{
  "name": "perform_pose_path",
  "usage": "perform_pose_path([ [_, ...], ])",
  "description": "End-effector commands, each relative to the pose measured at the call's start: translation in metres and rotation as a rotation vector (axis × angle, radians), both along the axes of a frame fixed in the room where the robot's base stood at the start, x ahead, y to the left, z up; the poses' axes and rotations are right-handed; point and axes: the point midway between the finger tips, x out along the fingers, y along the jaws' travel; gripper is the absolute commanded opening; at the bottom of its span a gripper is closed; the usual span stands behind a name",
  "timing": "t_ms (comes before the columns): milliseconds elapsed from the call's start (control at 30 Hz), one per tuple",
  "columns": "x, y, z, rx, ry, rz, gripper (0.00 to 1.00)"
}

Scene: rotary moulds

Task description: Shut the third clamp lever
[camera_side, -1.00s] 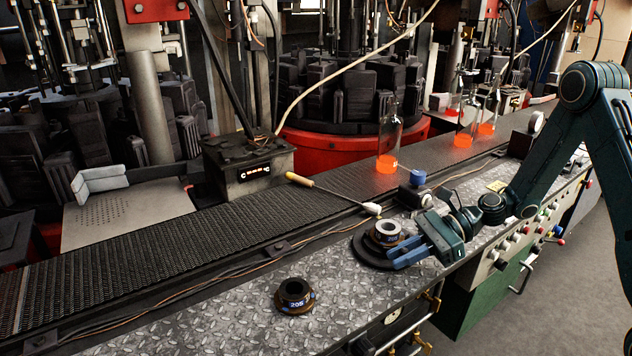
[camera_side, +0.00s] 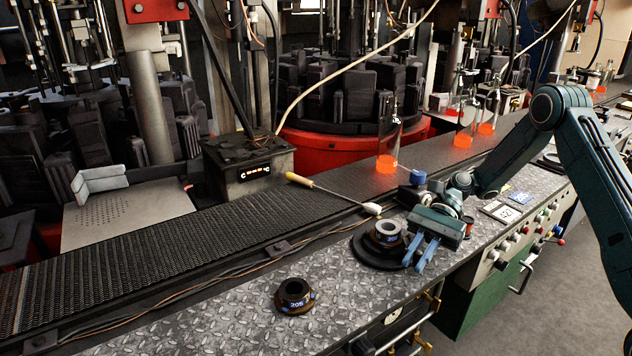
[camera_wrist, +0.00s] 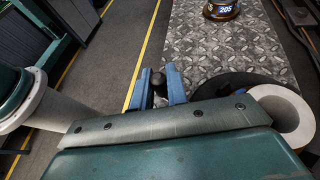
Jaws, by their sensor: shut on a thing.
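The round clamp fixture stands on the metal bench. It has a black base (camera_side: 361,250), a dark brown ring mould and a pale ring (camera_side: 388,228) on top. In the wrist view the pale ring (camera_wrist: 302,112) is at the right. My gripper (camera_side: 413,267) is at the right front side of the fixture, its blue fingers pointing toward the bench's front edge. In the wrist view my gripper (camera_wrist: 162,84) is shut on a dark, round-ended lever (camera_wrist: 173,78). The other clamp levers cannot be told apart. Most of the held lever is hidden by the fingers.
A second dark mould (camera_side: 294,295) marked 205 stands on open tread plate to the left. A yellow-handled tool (camera_side: 325,191) lies behind the fixture. The conveyor (camera_side: 200,235) carries glowing bottles (camera_side: 388,150). A blue-capped item (camera_side: 418,177) stands close behind my gripper.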

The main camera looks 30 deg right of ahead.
Motion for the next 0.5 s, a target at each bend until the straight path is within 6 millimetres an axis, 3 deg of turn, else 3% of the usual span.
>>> perform_pose_path([
  [400,-0.002,0.0005,-0.0014,-0.001,0.008,0.013,0.0],
  [433,-0.0021,0.0005,-0.0014,-0.001,0.008,0.013,0.21],
  [500,-0.0019,0.0006,-0.0012,-0.001,0.007,0.012,0.24],
])
